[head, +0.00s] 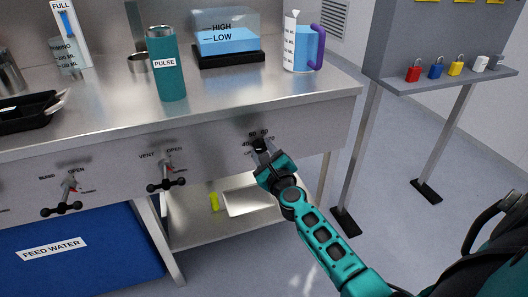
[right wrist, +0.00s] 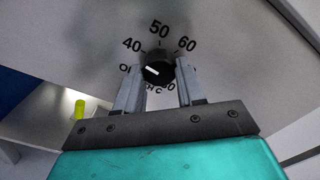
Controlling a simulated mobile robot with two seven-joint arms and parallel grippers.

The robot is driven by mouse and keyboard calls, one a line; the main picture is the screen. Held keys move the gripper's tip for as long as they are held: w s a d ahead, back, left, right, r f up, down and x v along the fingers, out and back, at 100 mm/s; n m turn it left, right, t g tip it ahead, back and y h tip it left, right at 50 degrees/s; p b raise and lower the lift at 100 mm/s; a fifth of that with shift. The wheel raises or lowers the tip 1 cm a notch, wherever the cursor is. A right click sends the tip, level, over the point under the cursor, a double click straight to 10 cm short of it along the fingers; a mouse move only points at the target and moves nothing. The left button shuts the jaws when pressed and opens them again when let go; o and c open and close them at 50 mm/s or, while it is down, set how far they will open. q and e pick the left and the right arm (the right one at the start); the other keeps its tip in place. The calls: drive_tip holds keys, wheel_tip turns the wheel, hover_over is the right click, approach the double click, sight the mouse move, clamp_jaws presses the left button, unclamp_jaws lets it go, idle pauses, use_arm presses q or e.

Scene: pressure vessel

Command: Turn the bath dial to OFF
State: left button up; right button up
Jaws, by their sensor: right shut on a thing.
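The bath dial (right wrist: 159,67) is a black knob with a white pointer mark on the steel front panel, ringed by 40, 50, 60 and partly hidden labels. Its pointer lies toward the left, near the partly covered OFF lettering; I cannot tell whether it lines up exactly. My right gripper (right wrist: 157,88) is shut on the knob, one finger at each side. In the head view my right gripper (head: 259,147) reaches the panel from below right and hides most of the dial. My left gripper is in neither view.
VENT (head: 166,175) and BLEED (head: 66,197) valve handles stick out left along the panel. A teal PULSE bottle (head: 167,85), a HIGH/LOW water bath (head: 226,42) and a purple-handled jug (head: 301,50) stand on the bench. A padlock shelf (head: 445,84) stands right.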

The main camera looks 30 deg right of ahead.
drive_tip(key=n+p, duration=0.1)
drive_tip(key=n, duration=0.4)
drive_tip(key=shift+r, duration=0.1)
drive_tip(key=n+p, duration=0.2)
drive_tip(key=n, duration=0.3)
drive_tip(key=shift+n, duration=0.3)
idle(0.4)
drive_tip(key=o, duration=1)
drive_tip(key=shift+o, duration=0.2)
drive_tip(key=shift+s, duration=0.1)
